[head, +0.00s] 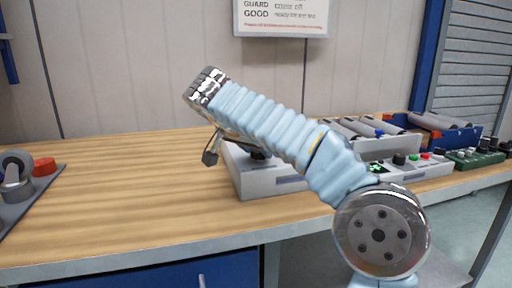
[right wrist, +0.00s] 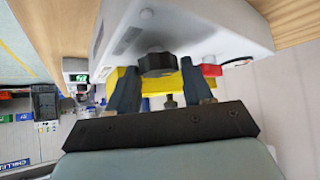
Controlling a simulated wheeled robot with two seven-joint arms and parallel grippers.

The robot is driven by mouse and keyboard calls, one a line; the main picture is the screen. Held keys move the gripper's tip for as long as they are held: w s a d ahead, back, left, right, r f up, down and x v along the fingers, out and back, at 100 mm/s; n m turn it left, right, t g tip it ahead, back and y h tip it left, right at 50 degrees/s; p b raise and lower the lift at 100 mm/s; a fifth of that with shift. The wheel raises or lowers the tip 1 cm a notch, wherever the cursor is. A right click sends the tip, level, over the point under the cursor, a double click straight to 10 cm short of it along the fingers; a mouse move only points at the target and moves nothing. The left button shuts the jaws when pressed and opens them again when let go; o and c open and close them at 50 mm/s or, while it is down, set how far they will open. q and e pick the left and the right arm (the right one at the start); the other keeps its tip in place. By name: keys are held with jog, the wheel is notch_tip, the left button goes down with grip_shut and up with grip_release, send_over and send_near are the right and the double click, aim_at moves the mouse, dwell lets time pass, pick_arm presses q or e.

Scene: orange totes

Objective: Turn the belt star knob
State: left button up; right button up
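The star knob is a black, lobed knob (right wrist: 158,64) on the face of a white box (right wrist: 190,30) in the right wrist view. My right gripper (right wrist: 157,78) is open, with one dark finger on each side of the knob. A gap shows at the left finger; the right fingertip is close to the knob, and I cannot tell whether it touches. In the head view, my light-blue right arm reaches over the white box (head: 268,181) and hides most of its top. A dark knob partly shows there under the arm. My left gripper is not in view.
Beside the knob in the wrist view is a red button (right wrist: 209,70) near yellow parts (right wrist: 128,82). In the head view, a grey roller unit (head: 400,145) and a green control box (head: 474,157) stand right. A grey plate with a red knob (head: 44,166) lies left. The wooden tabletop (head: 130,185) between is clear.

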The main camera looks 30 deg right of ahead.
jog(key=o, duration=0.3)
jog(key=v, duration=1.3)
jog(key=shift+s+a+r, duration=0.15)
jog(key=shift+a+r, duration=0.1)
